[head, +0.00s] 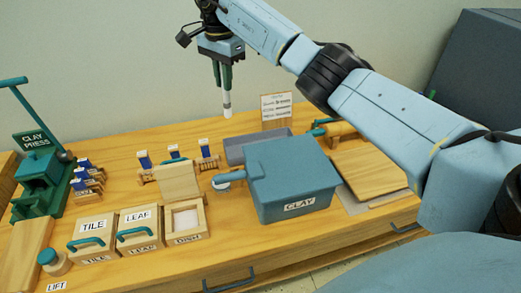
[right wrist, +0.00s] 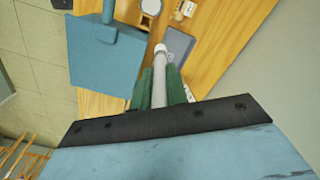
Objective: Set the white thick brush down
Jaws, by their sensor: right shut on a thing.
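My right gripper (head: 224,78) hangs high over the back of the wooden table, with its green fingers pointing down. It is shut on the white thick brush (head: 227,103), which hangs upright with its lower end in the air above the table. In the right wrist view the brush (right wrist: 161,62) sticks out from between the green fingers (right wrist: 160,92). The grey tray (head: 240,150) lies below it on the table, partly hidden behind the clay box. My left gripper is not in view.
The blue clay box (head: 296,183) stands at the middle front. Lidded tile and leaf boxes (head: 140,228), blue-topped pieces on wooden racks (head: 145,161) and the green clay press (head: 40,170) are to its left. A wooden board (head: 368,170) lies right. A small card (head: 276,106) stands behind.

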